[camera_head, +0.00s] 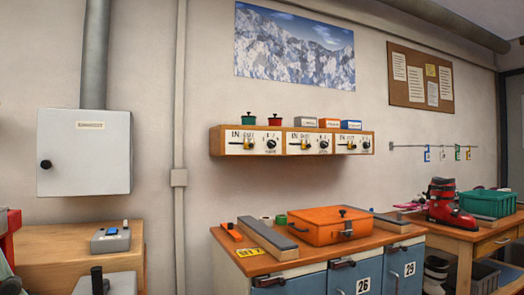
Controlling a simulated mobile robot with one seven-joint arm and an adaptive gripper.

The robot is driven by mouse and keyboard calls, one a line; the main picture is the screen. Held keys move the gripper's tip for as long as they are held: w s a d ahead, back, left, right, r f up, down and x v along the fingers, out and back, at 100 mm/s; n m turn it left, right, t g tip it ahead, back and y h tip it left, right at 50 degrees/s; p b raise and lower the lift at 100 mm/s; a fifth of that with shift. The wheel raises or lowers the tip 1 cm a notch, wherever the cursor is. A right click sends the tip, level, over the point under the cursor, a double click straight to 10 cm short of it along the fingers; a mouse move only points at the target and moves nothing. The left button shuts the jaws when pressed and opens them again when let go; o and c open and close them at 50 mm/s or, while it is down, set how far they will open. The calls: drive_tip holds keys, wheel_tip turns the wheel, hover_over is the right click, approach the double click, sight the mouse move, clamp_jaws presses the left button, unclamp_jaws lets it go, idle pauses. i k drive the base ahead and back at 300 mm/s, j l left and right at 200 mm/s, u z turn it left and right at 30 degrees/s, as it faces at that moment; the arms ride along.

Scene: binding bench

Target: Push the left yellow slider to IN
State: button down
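A wooden panel box (215,141) is fixed to the wall with three white control faces. The left yellow slider (249,144) sits at the right end of its dark slot, below the OUT lettering; IN is to its left. A black round knob (271,144) is just right of it. The middle yellow slider (304,144) and right yellow slider (350,145) also sit toward the right of their slots. My gripper is not visible in this view.
Green and red handled pieces and small boxes stand on the panel's top. Below is a bench with an orange case (318,227) and a long grey-topped block (266,237). A pipe (180,100) runs left of the panel. The wall front looks clear.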

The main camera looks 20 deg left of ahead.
sight(249, 143)
drive_tip(key=i+l+u, duration=0.45)
drive_tip(key=i+l, duration=1.6)
drive_tip(key=l, duration=0.15)
drive_tip(key=j, duration=0.35)
drive_tip(key=i+j, duration=0.1)
drive_tip(key=j, duration=0.25)
